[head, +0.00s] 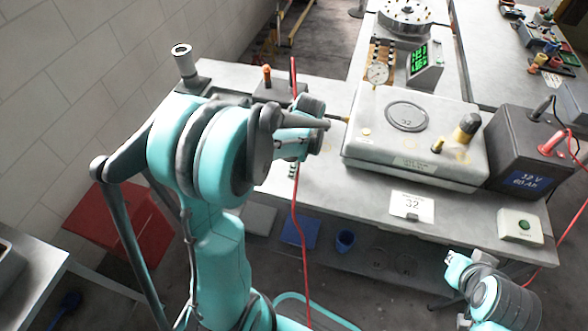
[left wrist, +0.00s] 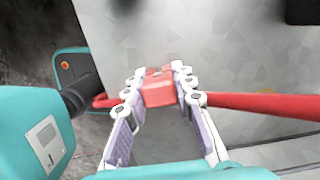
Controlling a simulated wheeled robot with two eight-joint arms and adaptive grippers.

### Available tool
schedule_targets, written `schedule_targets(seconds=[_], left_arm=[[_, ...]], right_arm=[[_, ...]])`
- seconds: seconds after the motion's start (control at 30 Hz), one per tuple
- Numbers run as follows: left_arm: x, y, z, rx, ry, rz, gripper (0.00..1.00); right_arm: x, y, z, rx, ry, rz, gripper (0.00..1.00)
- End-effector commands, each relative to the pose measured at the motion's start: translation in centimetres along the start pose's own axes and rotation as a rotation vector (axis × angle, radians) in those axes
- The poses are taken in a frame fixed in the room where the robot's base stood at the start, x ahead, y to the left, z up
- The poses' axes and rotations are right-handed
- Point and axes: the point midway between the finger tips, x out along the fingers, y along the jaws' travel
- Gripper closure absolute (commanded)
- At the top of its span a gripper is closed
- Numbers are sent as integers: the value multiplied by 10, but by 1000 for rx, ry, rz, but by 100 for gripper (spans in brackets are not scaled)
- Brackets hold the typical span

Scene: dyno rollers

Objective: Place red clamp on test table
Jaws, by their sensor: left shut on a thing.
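My left gripper (head: 310,132) is over the left part of the grey test table (head: 462,215), mostly hidden behind its own wrist in the head view. In the left wrist view its fingers (left wrist: 160,86) are shut on the red clamp (left wrist: 158,92), a small red block. A red cable (left wrist: 255,104) runs off to the right of it, and a red piece curves out to the left. The pale grey surface lies behind the clamp; I cannot tell whether they touch. My right gripper (head: 456,268) is low at the bottom right, in front of the table, its fingers unclear.
A beige test unit (head: 410,150) fills the table's middle. A dark battery-like box (head: 530,160) with terminals stands right of it. A card marked 32 (head: 412,206) and a green-button box (head: 520,226) are near the front edge. A red cable (head: 299,225) hangs by my left arm.

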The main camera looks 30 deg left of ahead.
Motion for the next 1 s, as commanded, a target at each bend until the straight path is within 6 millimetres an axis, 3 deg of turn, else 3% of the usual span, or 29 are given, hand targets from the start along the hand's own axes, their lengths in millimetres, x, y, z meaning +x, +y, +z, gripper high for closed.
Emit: schedule_targets(seconds=[0.3, 0.33, 0.4, 0.77, 1.0], left_arm=[[3, 0, -1, 0, 0, 0, 100], [2, 0, 0, 0, 0, 0, 68], [1, 0, 0, 0, 0, 0, 55], [-4, 0, 0, 0, 0, 0, 55], [-48, 0, 0, 2, 0, 0, 55]], right_arm=[[2, 0, 1, 0, 0, 0, 100], [1, 0, 1, 0, 0, 0, 100], [1, 0, 1, 0, 0, 0, 100], [-3, 0, -2, 0, 0, 0, 100], [-16, 0, -12, 0, 0, 0, 100]])
